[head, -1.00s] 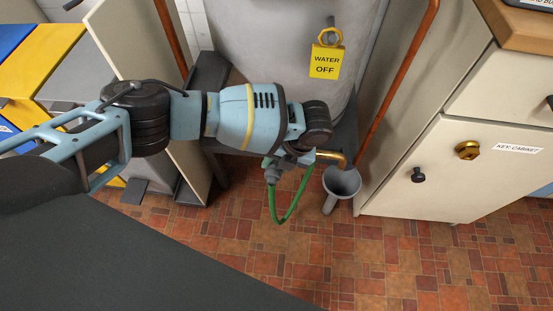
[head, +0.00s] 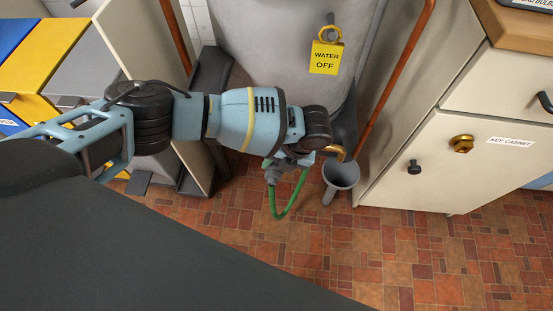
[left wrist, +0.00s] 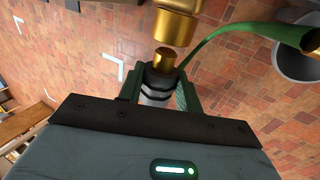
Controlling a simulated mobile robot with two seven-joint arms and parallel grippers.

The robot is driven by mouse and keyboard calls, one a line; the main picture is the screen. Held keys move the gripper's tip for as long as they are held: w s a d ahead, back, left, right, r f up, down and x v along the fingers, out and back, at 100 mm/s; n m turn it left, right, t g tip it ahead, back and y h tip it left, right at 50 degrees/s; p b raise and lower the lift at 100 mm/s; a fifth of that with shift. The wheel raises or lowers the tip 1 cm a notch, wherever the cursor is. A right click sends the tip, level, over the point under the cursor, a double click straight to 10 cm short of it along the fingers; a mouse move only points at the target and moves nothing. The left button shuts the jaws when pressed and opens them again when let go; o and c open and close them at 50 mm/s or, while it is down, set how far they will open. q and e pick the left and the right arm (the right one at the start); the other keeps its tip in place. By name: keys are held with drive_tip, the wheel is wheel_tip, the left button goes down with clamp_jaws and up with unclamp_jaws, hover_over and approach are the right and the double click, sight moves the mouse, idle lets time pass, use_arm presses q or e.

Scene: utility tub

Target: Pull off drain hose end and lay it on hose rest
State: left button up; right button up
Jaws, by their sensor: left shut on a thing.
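My left gripper (left wrist: 161,88) is shut on the hose end (left wrist: 155,92), a grey fitting with black rings and a brass tip. The tip points at the brass spout (left wrist: 174,26), with what looks like a small gap between them in the left wrist view. The green drain hose (left wrist: 232,33) runs off to the upper right there, to a brass end. In the head view, the hose (head: 279,213) hangs in a loop below my gripper, and the brass spout (head: 338,152) is partly covered by it. I cannot make out a hose rest for certain. My right gripper is not in view.
A grey funnel cup (head: 341,176) stands right of the hose. The grey tub (head: 270,50) bears a yellow WATER OFF tag (head: 325,60). A white key cabinet (head: 440,165) is at right, with a copper pipe (head: 398,75) beside it. Tiled floor (head: 270,245) is open below.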

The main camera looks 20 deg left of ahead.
use_arm(q)
drive_tip(key=shift+s+d, duration=0.1)
drive_tip(key=shift+s, duration=0.15)
drive_tip(key=shift+s, duration=0.1)
drive_tip(key=shift+s+d+p, duration=0.15)
drive_tip(key=shift+s+p, duration=0.25)
drive_tip(key=shift+p, duration=0.15)
drive_tip(key=shift+s, duration=0.1)
drive_tip(key=shift+s, duration=0.1)
